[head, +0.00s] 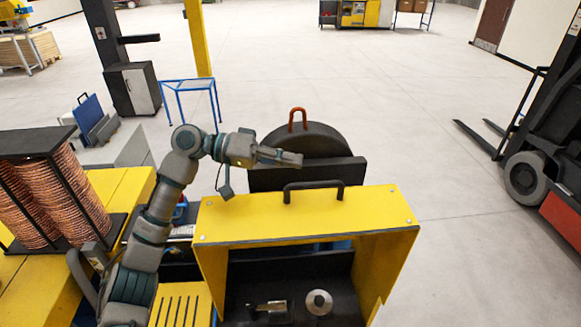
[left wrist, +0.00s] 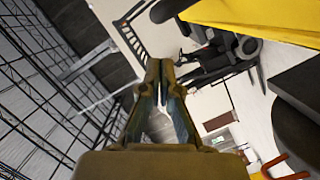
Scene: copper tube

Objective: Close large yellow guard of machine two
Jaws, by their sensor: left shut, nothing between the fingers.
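The large yellow guard (head: 305,214) stands in the front middle of the head view, with a black handle (head: 313,187) on its top edge. Its front is open, and dark machine parts show inside beneath it. A yellow edge of it also seems to show at the top right of the left wrist view (left wrist: 260,15). My left gripper (head: 296,159) is shut and empty. In the head view it appears behind the guard, above and left of the handle and apart from it. Its closed fingers show in the left wrist view (left wrist: 158,70). My right gripper is in neither view.
A dark round housing with a red handle (head: 297,120) stands just behind the guard. Copper coils (head: 60,190) stand at the left on a yellow surface. A blue frame stand (head: 190,92) is further back. A forklift (head: 540,150) is at the right, with clear floor between.

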